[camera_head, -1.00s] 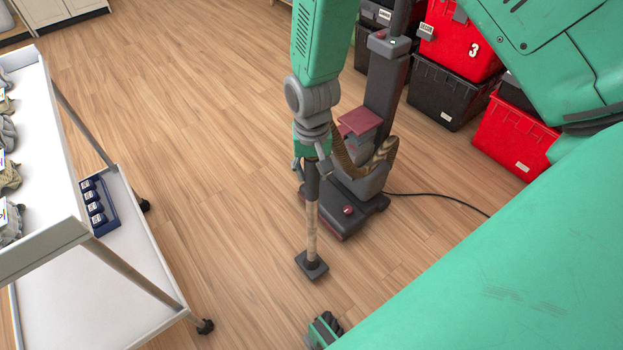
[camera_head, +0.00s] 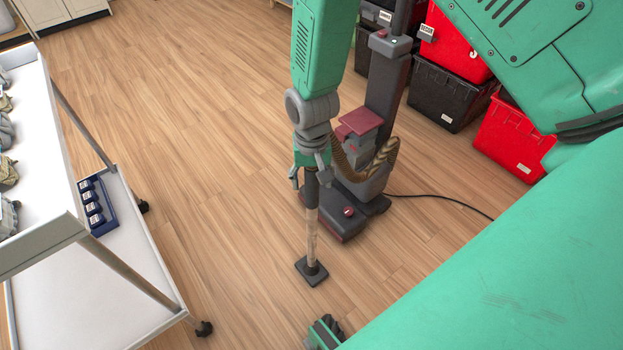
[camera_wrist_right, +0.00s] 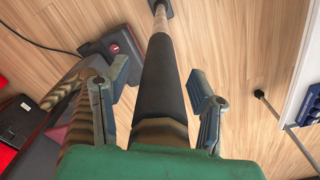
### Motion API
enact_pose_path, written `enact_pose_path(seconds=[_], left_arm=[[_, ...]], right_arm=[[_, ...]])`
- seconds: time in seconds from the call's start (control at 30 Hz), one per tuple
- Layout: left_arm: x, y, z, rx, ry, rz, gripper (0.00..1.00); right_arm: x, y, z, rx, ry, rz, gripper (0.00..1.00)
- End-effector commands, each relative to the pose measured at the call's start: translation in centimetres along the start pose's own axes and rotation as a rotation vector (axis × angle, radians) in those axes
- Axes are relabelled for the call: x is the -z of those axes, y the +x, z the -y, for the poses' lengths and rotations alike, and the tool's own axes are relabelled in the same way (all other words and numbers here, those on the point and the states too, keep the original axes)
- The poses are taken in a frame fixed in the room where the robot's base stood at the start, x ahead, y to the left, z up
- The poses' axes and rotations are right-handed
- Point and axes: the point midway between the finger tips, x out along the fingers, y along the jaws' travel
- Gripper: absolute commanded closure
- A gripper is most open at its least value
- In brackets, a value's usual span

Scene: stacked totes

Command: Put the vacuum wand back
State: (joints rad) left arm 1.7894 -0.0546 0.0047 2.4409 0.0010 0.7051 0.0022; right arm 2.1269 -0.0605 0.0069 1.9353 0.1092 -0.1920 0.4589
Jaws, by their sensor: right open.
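The vacuum wand (camera_head: 311,229) has a dark upper tube, a pale lower tube and a square dark foot. It stands nearly upright, its foot at the floor, beside the grey and dark red vacuum (camera_head: 347,211). My right gripper (camera_head: 309,178) is at the wand's upper end. In the right wrist view, its two fingers (camera_wrist_right: 158,88) are open on either side of the wand's dark tube (camera_wrist_right: 162,85), with gaps to both fingers. A ribbed brown hose (camera_head: 382,158) curves behind the gripper; its join to the wand is hidden.
Red and black totes (camera_head: 447,92) are stacked behind the vacuum at the upper right. A white wheeled cart (camera_head: 110,275) with a blue tray (camera_head: 97,208) stands at the left. A black cord (camera_head: 440,197) runs along the floor. Wooden floor between cart and wand is clear.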

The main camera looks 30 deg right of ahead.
Motion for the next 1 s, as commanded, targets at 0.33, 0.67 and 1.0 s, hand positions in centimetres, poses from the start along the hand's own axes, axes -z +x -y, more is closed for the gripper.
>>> enact_pose_path(seconds=[0.33,0.67,1.0], left_arm=[[0.2,-3.2,0.0,0.000,0.000,0.000,0.48],[0.3,-5.3,0.0,0.000,0.000,0.000,0.48],[0.3,-5.3,0.0,0.000,0.000,0.000,0.48]], right_arm=[[0.1,-6.5,0.1,0.002,0.000,-0.004,0.49],[0.0,-11.5,0.0,0.000,0.000,-0.001,0.49],[0.0,-12.0,0.0,0.000,0.000,0.000,0.49]])
